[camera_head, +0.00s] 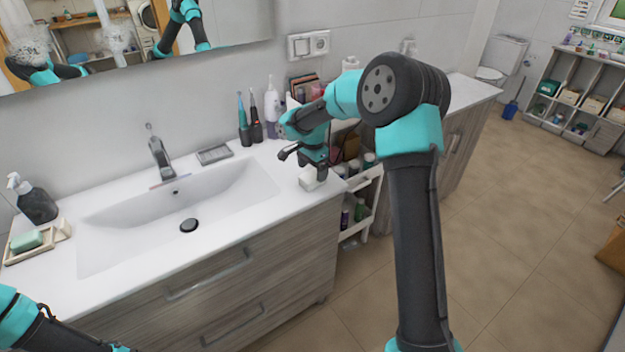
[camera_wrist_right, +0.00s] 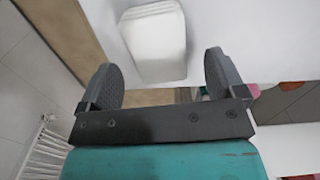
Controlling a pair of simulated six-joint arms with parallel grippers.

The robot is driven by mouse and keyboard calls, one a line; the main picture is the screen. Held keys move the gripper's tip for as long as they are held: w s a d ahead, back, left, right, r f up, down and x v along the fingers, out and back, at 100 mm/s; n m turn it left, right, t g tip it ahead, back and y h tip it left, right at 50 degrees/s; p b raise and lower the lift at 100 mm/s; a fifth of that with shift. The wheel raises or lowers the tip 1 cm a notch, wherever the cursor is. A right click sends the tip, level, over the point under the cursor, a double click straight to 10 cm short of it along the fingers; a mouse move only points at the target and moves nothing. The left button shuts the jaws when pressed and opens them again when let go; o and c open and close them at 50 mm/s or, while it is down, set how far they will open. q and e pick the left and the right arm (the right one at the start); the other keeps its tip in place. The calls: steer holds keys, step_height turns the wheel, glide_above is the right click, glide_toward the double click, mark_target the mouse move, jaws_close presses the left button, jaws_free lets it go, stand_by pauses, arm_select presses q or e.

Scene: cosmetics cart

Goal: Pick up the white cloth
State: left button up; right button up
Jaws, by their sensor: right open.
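The white cloth (camera_head: 311,180) is a small, folded, block-like white piece near the right front corner of the white counter. In the right wrist view, the white cloth (camera_wrist_right: 155,42) lies beyond the fingertips, roughly in line with the gap between them. My right gripper (camera_head: 304,163) is just above and beside the cloth, pointing down. In the right wrist view, my right gripper (camera_wrist_right: 163,78) has its two dark fingers spread apart with nothing between them. Only part of my left arm shows at the lower left of the head view; its gripper is not visible.
The sink basin (camera_head: 190,210) lies left of the cloth. Electric toothbrushes (camera_head: 248,122) and bottles (camera_head: 271,105) stand at the back of the counter. A white cart (camera_head: 372,195) with several bottles stands right of the counter edge. A soap tray (camera_head: 38,248) is at the far left.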

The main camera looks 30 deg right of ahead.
mark_target(312, 175)
steer(key=shift+f, duration=1.8)
steer(key=shift+c, duration=0.4)
steer(key=c, duration=0.9)
